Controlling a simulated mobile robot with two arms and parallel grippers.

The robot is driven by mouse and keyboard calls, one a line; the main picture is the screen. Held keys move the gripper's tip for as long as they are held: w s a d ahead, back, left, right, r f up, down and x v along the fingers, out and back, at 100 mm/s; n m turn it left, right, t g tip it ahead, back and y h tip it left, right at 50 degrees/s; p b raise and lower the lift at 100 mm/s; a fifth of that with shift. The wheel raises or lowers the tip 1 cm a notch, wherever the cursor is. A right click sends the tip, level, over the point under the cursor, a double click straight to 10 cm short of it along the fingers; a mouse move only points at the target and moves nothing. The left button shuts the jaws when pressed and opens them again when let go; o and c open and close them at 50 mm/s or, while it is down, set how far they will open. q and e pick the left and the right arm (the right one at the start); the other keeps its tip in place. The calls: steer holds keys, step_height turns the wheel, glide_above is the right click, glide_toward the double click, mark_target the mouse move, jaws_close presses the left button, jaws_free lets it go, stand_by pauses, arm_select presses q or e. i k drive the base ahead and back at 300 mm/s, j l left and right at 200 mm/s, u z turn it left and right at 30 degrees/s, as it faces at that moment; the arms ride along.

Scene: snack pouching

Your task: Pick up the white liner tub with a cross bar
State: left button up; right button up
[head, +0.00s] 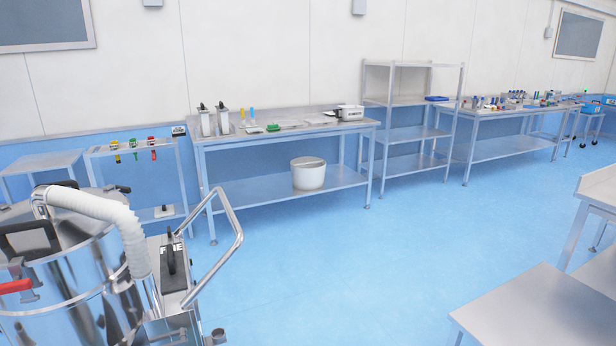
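A white round tub (308,175) stands upright on the lower shelf of the long steel table against the far wall. A line across its open top may be the cross bar, but it is too small to tell. The tub sits under the tabletop, between the table's legs. Neither of my grippers shows in the head view, so I see nothing held.
The steel table (290,138) carries several small items. A shelf rack (408,101) and another laden table (510,110) stand to its right. A steel vessel (75,285) with a white hose and a handled cart are at the near left. Blue floor (360,260) is clear between.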

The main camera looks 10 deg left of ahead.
mark_target(307, 172)
steer(key=i+l+z, duration=0.15)
steer(key=i, duration=0.2)
steer(key=i+l+z, duration=0.15)
steer(key=i, duration=0.25)
steer(key=i+u, duration=0.15)
steer(key=i, duration=0.5)
steer(key=i+u, duration=0.15)
steer(key=i, duration=0.45)
steer(key=i+l+u, duration=0.15)
steer(key=i, duration=0.5)
steer(key=i+l+z, duration=0.2)
steer(key=i, duration=0.7)
steer(key=i+j+z, duration=0.2)
steer(key=i, duration=0.65)
steer(key=i+z, duration=0.2)
steer(key=i, duration=0.7)
steer(key=i+u, duration=0.1)
steer(key=i, duration=0.6)
steer(key=i+l+u, duration=0.1)
steer(key=i, duration=0.6)
